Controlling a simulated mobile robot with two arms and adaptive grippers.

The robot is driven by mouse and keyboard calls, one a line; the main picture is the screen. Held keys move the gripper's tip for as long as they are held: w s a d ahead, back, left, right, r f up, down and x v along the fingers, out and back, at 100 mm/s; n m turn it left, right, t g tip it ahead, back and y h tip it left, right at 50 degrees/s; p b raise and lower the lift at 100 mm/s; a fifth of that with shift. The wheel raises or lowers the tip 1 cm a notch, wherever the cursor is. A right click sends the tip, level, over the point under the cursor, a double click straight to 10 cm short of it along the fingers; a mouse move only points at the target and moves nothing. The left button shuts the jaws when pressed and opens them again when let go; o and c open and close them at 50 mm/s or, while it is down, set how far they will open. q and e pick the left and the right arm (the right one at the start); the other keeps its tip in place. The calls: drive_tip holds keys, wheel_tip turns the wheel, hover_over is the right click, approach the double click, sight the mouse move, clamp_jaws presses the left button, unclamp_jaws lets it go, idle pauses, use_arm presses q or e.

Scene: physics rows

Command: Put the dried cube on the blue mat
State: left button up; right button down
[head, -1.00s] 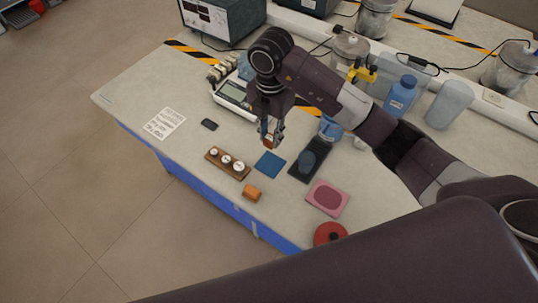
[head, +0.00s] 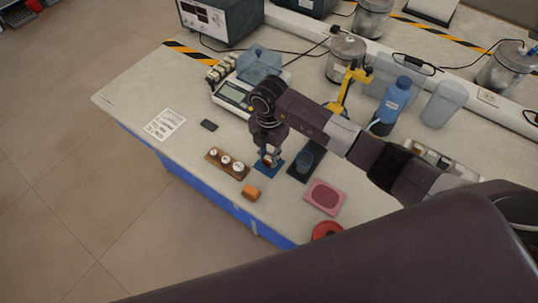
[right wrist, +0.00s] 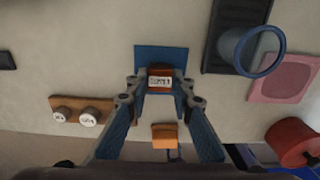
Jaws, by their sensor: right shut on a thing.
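My right gripper (head: 268,161) points down over the blue mat (head: 262,171). In the right wrist view the right gripper (right wrist: 160,90) is shut on a small orange-brown cube with a white label (right wrist: 159,79). The label's print is too small to read surely. The cube overlaps the near part of the blue mat (right wrist: 150,53) in that view. I cannot tell whether it touches the mat or hangs just above it. In the head view the fingers mostly hide the cube. My left gripper is not in view.
An orange block (head: 251,192) lies in front of the mat. A wooden rack with white-capped pieces (head: 226,164) is on the left. A dark tray with a blue cup (head: 304,162), a pink mat (head: 325,197) and a red round thing (head: 326,231) are on the right.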

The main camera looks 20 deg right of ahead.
sight(269, 158)
drive_tip(key=shift+f, duration=0.15)
drive_tip(key=c, duration=1.7)
unclamp_jaws()
drive_tip(key=shift+r, duration=0.45)
wheel_tip(269, 158, up, 12)
drive_tip(key=b, duration=0.3)
drive_tip(key=shift+f, duration=0.25)
